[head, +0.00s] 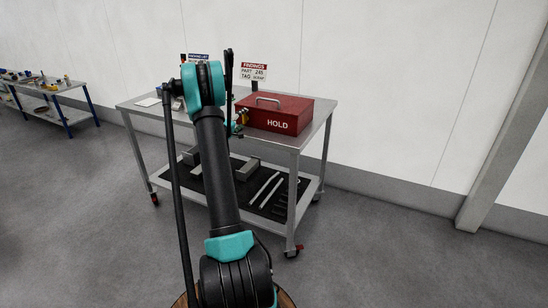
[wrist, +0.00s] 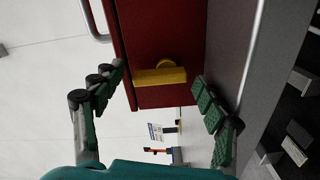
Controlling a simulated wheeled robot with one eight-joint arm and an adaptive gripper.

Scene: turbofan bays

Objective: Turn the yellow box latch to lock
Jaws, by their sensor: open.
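The yellow box latch (wrist: 160,76) is a short bar with a round yellow piece beside it, on the end face of the red box (wrist: 150,30). The bar lies across the wrist picture. In the head view the latch (head: 243,115) shows small at the left end of the red box (head: 285,108) marked HOLD. My gripper (wrist: 161,82) is open, with one green-padded finger on each side of the latch. Gaps show between both fingers and the bar. In the head view my arm largely hides the gripper.
The box stands on a grey metal table (head: 316,125) with a lower shelf holding metal parts. A FINDINGS sign (head: 253,72) stands behind the box. A silver handle (head: 268,99) tops the box. Another workbench (head: 60,90) is far left. The floor to the right is clear.

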